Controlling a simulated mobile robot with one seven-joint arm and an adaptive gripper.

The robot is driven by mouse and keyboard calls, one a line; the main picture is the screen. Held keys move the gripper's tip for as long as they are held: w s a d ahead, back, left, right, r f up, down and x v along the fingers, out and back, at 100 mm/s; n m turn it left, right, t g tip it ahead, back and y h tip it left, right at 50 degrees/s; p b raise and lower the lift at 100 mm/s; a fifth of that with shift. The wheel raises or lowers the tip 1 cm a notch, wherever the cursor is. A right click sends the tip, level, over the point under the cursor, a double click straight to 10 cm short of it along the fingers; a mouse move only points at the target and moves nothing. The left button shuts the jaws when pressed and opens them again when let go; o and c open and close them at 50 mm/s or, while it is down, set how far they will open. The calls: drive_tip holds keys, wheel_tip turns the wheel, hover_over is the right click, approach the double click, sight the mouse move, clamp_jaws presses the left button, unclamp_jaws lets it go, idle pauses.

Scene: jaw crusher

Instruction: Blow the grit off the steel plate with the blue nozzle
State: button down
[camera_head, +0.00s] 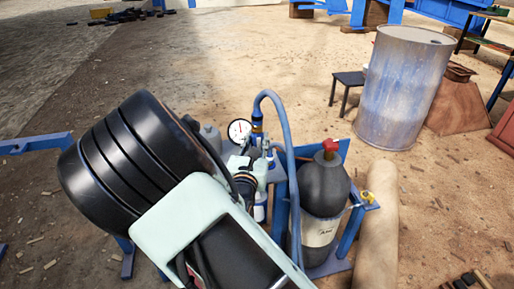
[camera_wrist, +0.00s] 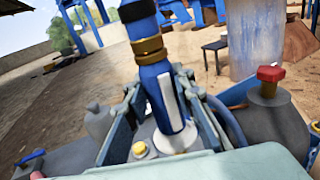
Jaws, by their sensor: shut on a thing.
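The blue nozzle (camera_wrist: 163,88) stands slightly tilted between my fingers in the wrist view, with brass rings and a dark collar at its upper end. My gripper (camera_wrist: 160,108) is shut on it, one finger on each side. A pale, flared shape shows at its lower end. In the head view the nozzle's top (camera_head: 257,116) rises beyond my wrist, joined to a blue hose (camera_head: 291,160). My gripper (camera_head: 257,165) is partly hidden there by my arm. I cannot make out the steel plate or any grit on it.
A dark gas cylinder (camera_head: 324,190) with a red cap stands in a blue frame right of my gripper. A pressure gauge (camera_head: 239,130) is close at left. A worn drum (camera_head: 403,85) and a dark stool (camera_head: 347,83) stand farther back.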

drive_tip(key=shift+r+p, duration=6.45)
drive_tip(key=shift+r, duration=1.25)
